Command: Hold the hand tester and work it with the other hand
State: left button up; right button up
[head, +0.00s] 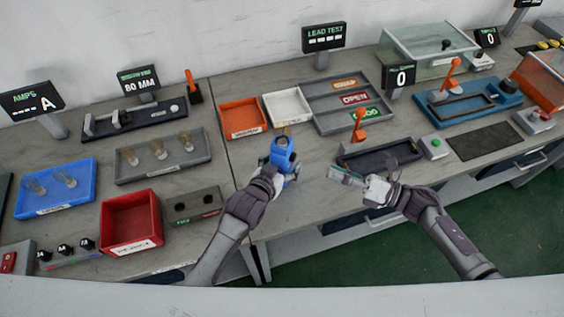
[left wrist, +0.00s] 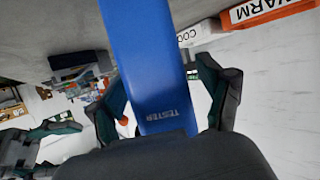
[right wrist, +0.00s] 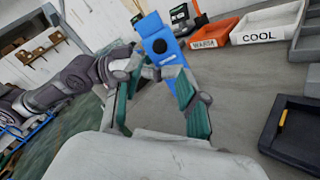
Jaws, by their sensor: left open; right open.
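The blue hand tester (head: 283,153) stands upright near the front of the bench, in the middle of the head view. My left gripper (head: 274,176) is at it from the front left. In the left wrist view the tester (left wrist: 155,65), lettered TESTER, lies between the fingers, which are open; I cannot tell whether they touch it. My right gripper (head: 345,175) is open and empty, to the right of the tester and apart from it. In the right wrist view the tester (right wrist: 160,45), with a round black knob, shows beyond the open fingers.
Behind the tester are an orange tray (head: 243,131), a white tray (head: 268,108) and a grey sorting tray (head: 320,97). A dark fixture with an orange lever (head: 359,125) stands behind my right gripper. A red bin (head: 112,238) is at the left.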

pick_arm(q)
jog(key=shift+c, duration=0.3)
jog(key=c, duration=1.3)
jog(key=shift+c, duration=0.6)
pick_arm(e)
grip_shut()
